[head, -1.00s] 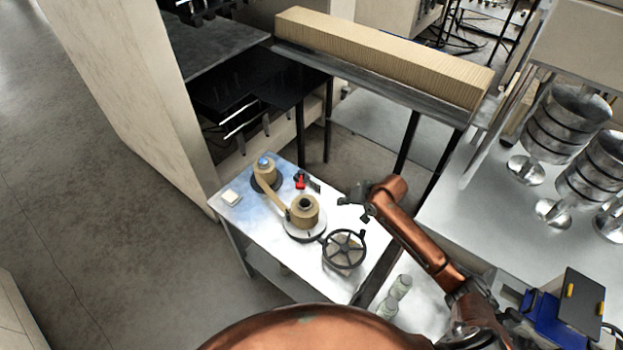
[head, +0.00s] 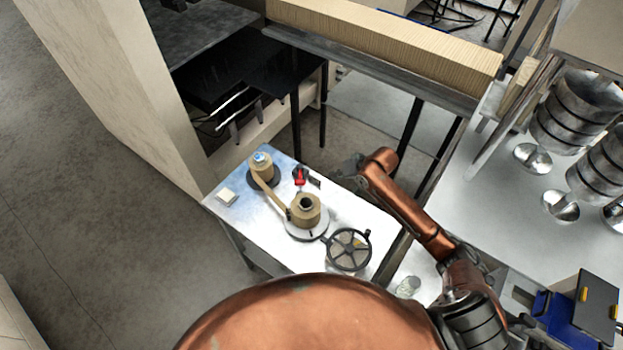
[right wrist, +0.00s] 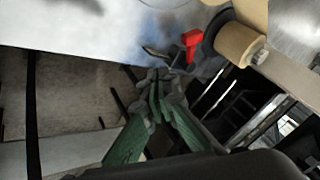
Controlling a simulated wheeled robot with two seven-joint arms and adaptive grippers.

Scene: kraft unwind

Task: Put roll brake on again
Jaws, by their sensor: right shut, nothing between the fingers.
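The roll brake appears as a small red piece (head: 300,176) with a dark part beside it, at the table's back edge. It also shows in the right wrist view as a red block (right wrist: 191,44) beside a dark lever. Behind-left of it stands a brown roll (head: 261,168) with a blue-and-white top; its brown web runs to a second roll (head: 306,210) on a pale disc. My right gripper (head: 338,174) is right of the brake, apart from it. In the right wrist view its green fingers (right wrist: 157,90) are shut and empty, below the red block. My left gripper is out of view.
A black handwheel (head: 348,249) stands at the table's front right. A bench with metal pots (head: 562,112) is on the right. A rail with a long tan stack (head: 390,38) runs behind.

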